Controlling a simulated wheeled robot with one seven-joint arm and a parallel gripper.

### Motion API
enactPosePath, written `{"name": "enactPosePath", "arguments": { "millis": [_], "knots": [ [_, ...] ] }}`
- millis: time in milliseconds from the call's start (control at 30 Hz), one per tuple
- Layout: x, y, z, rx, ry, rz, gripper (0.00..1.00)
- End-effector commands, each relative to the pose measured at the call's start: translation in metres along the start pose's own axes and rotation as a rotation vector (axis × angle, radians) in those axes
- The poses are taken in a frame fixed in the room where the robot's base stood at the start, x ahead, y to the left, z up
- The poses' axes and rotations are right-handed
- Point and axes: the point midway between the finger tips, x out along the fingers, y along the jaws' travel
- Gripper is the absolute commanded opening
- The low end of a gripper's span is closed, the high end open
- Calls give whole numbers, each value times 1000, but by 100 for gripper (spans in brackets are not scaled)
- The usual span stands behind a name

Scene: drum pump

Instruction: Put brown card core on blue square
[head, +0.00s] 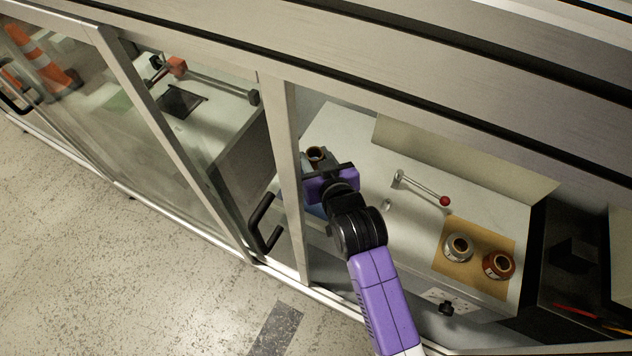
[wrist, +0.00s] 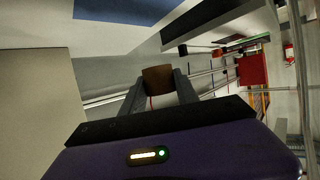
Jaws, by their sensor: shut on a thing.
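My gripper (head: 322,168) is inside the cabinet, just behind the frame post, and is shut on the brown card core (head: 316,153). In the wrist view the brown card core (wrist: 158,79) sits between the two fingertips. The blue square (head: 316,211) shows only as a sliver in the head view, left of my wrist and mostly hidden by my arm and the post. In the wrist view a blue patch, likely the blue square (wrist: 125,9), lies at the top edge, apart from the core.
A lever with a red ball (head: 444,201) stands right of my gripper. A tan mat (head: 447,274) farther right holds a grey spool (head: 458,247) and a red-brown spool (head: 498,265). The metal post (head: 289,170) and black door handle (head: 264,224) are close on the left.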

Motion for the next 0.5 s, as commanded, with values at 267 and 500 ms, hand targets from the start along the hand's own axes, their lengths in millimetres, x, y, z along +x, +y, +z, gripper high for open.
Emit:
{"name": "enactPosePath", "arguments": {
  "millis": [267, 500],
  "knots": [
    [20, 0, 48, 0, -1, -1, 0],
    [26, 0, 62, 0, -1, 0, 0]
  ]
}}
